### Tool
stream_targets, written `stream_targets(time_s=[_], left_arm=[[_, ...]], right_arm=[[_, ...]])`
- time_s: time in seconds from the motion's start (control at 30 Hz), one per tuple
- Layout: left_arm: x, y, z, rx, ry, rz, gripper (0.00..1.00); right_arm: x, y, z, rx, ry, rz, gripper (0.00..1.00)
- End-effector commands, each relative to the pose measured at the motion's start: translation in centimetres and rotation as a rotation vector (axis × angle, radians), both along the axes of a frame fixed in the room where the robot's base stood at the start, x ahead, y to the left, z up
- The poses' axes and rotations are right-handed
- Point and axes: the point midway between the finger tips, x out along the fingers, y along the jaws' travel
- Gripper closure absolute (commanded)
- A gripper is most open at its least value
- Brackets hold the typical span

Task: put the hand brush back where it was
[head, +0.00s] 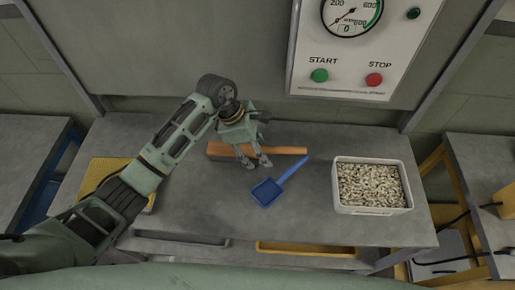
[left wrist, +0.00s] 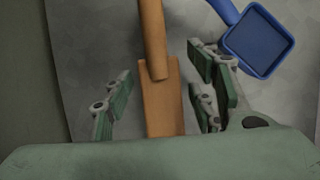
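The hand brush (head: 285,151), an orange-brown wooden bar, lies on the grey bench (head: 190,200) near its back, partly hidden behind my left gripper (head: 254,163). In the left wrist view the brush (left wrist: 153,35) runs lengthwise between the spread fingers of my left gripper (left wrist: 158,95), with its wider part near the palm and its narrower handle pointing away. Gaps show between the brush and the fingers on both sides, so the gripper is open and around it, not holding it. My right gripper is not in view.
A blue dustpan (head: 268,192) lies just in front of the brush; it also shows in the left wrist view (left wrist: 258,40). A white tub (head: 372,211) of pale pellets stands at the right. A yellow mat (head: 100,172) lies at the left. A gauge panel (head: 345,75) hangs behind.

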Motion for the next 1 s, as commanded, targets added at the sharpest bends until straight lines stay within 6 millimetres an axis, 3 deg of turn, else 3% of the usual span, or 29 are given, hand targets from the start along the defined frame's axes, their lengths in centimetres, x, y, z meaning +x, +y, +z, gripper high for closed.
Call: stream_targets(time_s=[0.37, 0.8, 1.0], left_arm=[[0.1, 0.3, 0.8, 0.001, -0.003, 0.0, 0.48], [0.1, 3.7, 8.9, 0.002, -0.004, 0.001, 0.48], [0.1, 4.4, 11.0, 0.0, -0.001, 0.0, 0.48]], right_arm=[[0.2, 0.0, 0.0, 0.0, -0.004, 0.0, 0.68], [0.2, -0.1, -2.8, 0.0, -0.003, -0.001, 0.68], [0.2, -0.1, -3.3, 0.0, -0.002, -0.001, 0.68]])
